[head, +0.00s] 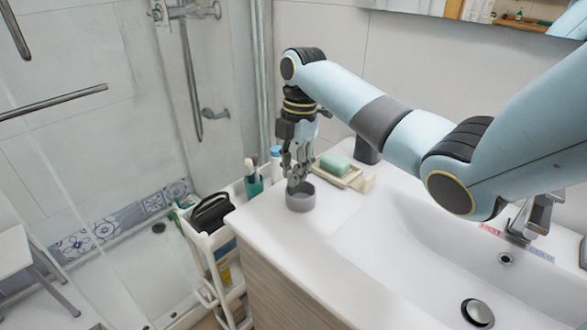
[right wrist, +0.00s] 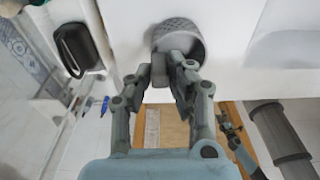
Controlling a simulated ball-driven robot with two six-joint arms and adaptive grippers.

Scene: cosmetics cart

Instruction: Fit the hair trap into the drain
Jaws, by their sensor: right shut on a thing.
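A small grey open cup with a patterned wall, apparently the hair trap (head: 300,202), is at the left end of the white washbasin counter. It also shows at the top of the right wrist view (right wrist: 178,27). My right gripper (head: 297,182) comes down from above and is shut on the near wall of the cup; its fingertips (right wrist: 174,66) hide part of that wall. I cannot tell whether the cup touches the counter. A dark round drain (head: 158,227) is in the shower floor at the left. A metal plug (head: 478,313) sits in the basin.
A soap dish (head: 350,178) with green soap is right of my gripper. A glass panel and a stool (head: 16,250) are at left.

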